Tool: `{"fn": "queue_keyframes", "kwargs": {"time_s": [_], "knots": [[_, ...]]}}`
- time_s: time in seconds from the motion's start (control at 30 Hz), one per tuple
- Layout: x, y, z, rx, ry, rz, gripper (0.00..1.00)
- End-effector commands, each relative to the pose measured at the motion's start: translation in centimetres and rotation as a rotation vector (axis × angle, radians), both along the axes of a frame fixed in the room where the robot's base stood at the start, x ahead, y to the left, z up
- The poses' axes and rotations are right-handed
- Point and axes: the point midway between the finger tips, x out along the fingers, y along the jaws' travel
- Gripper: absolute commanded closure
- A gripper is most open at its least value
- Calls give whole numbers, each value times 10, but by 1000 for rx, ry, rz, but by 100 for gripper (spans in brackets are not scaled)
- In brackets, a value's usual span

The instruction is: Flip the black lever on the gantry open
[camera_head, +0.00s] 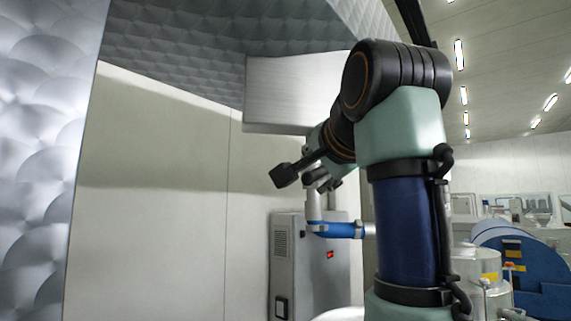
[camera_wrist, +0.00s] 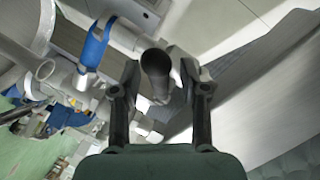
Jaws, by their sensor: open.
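In the wrist view, a thick dark cylinder with a rounded end (camera_wrist: 155,66), which looks like the black lever, shows between the two fingers of my gripper (camera_wrist: 158,73). The fingers stand apart on either side of it, and I cannot tell whether either touches it. In the head view, a black bar with a blocky end (camera_head: 286,176) juts down and left beside my wrist; I cannot tell whether it is the lever. My gripper is small and partly hidden there, above a white upright pipe (camera_head: 313,205). The lever's base and pivot are hidden.
A blue pipe section (camera_head: 337,230) runs close below the gripper; it also shows in the wrist view (camera_wrist: 95,46). A grey control cabinet (camera_head: 292,262) stands behind. A brushed metal panel (camera_head: 290,92) hangs above. Blue machinery (camera_head: 525,262) is at right.

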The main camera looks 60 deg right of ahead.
Motion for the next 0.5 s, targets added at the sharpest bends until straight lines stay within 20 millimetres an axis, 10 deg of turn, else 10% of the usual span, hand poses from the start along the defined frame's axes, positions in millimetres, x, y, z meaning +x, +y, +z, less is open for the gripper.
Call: {"fn": "queue_keyframes", "kwargs": {"time_s": [0.27,0.5], "knots": [[3,-3,-2,0,0,0,56],[3,-3,-1,-1,1,0,92]]}}
